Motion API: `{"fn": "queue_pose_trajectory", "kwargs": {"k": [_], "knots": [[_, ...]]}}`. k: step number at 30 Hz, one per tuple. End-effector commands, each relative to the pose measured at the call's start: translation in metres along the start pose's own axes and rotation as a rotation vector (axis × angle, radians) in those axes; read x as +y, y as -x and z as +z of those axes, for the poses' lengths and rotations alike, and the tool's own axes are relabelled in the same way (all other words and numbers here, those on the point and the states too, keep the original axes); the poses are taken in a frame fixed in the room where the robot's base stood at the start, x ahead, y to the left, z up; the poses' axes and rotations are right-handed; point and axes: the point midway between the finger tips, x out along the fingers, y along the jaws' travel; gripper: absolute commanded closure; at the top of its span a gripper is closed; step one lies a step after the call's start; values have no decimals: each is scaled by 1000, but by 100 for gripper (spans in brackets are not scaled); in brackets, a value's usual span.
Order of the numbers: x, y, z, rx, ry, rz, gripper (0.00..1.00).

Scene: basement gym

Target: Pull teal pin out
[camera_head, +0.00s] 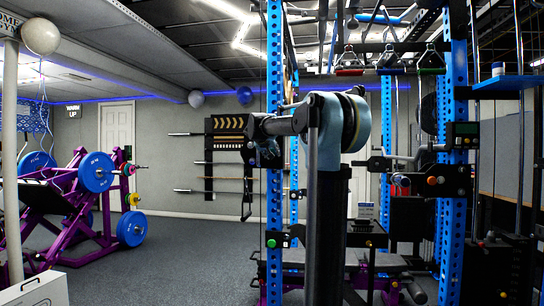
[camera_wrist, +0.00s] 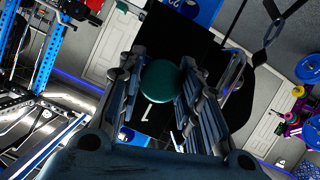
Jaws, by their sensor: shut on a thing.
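The teal pin (camera_wrist: 161,82) shows in the wrist view as a round, flat teal head between the two dark fingers of my gripper (camera_wrist: 160,95). The fingers lie against its left and right sides, so my gripper is shut on it. Behind the head is a black block (camera_wrist: 148,112) with a white mark; the pin's shaft is hidden, so I cannot tell how far it sits in. In the head view my gripper (camera_head: 268,153) is beside the left blue upright (camera_head: 274,205), and the teal pin cannot be made out there.
A green knob (camera_head: 271,243) sits lower on that upright. A purple machine with blue plates (camera_head: 97,172) stands at the left. The floor (camera_head: 180,265) between is clear.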

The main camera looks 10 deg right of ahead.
Motion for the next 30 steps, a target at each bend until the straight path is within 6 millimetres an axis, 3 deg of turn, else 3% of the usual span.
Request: {"fn": "queue_pose_trajectory", "kwargs": {"k": [8, 9, 12, 23, 30], "knots": [[0, 4, 1, 0, -1, -1, 100], [-1, 4, 1, 0, -1, -1, 63], [-1, 4, 1, 0, 0, -1, 46], [0, 5, 1, 0, 0, -1, 46], [-1, 34, 1, 1, 1, -3, 46]]}}
